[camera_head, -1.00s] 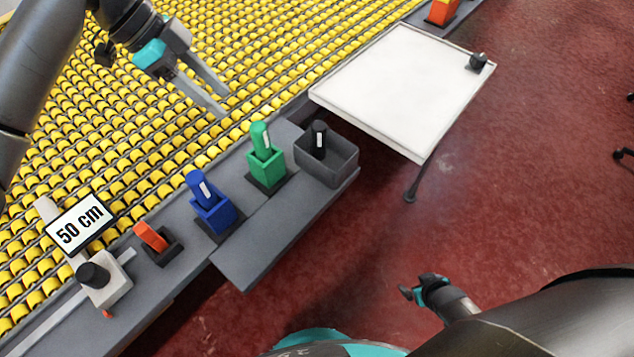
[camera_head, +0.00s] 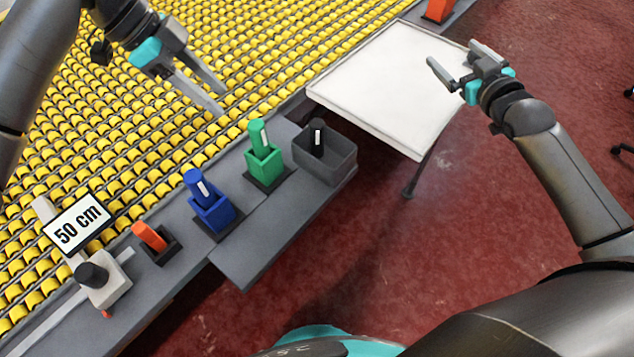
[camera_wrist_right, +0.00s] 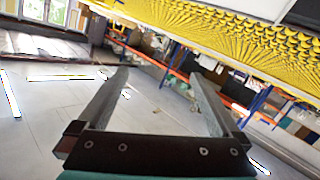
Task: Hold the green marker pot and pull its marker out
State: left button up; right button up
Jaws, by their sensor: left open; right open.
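The green marker pot (camera_head: 265,167) stands on the grey ledge, with the green marker (camera_head: 257,133) upright in it. My left gripper (camera_head: 221,103) is open and empty above the yellow roller bed, up and left of the green marker and apart from it. My right gripper (camera_head: 450,62) is open and empty over the right part of the white board, well to the right of the pot. In the right wrist view, the right gripper's fingers (camera_wrist_right: 160,95) are spread with nothing between them, and the pot is not seen there.
A blue pot (camera_head: 214,216) with a blue marker stands left of the green one. A grey bin (camera_head: 338,168) with a black item is just right of it. An orange item (camera_head: 150,236) and a 50 cm sign (camera_head: 77,222) are further left. Red floor lies in front.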

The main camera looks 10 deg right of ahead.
jog(key=a+r+n+y, duration=0.1)
jog(key=a+r+y, duration=0.1)
jog(key=a+r, duration=0.25)
jog(key=n+g+y, duration=0.3)
jog(key=g+y, duration=0.2)
jog(key=y, duration=0.2)
send_near(274, 167)
jog(key=x, duration=1.3)
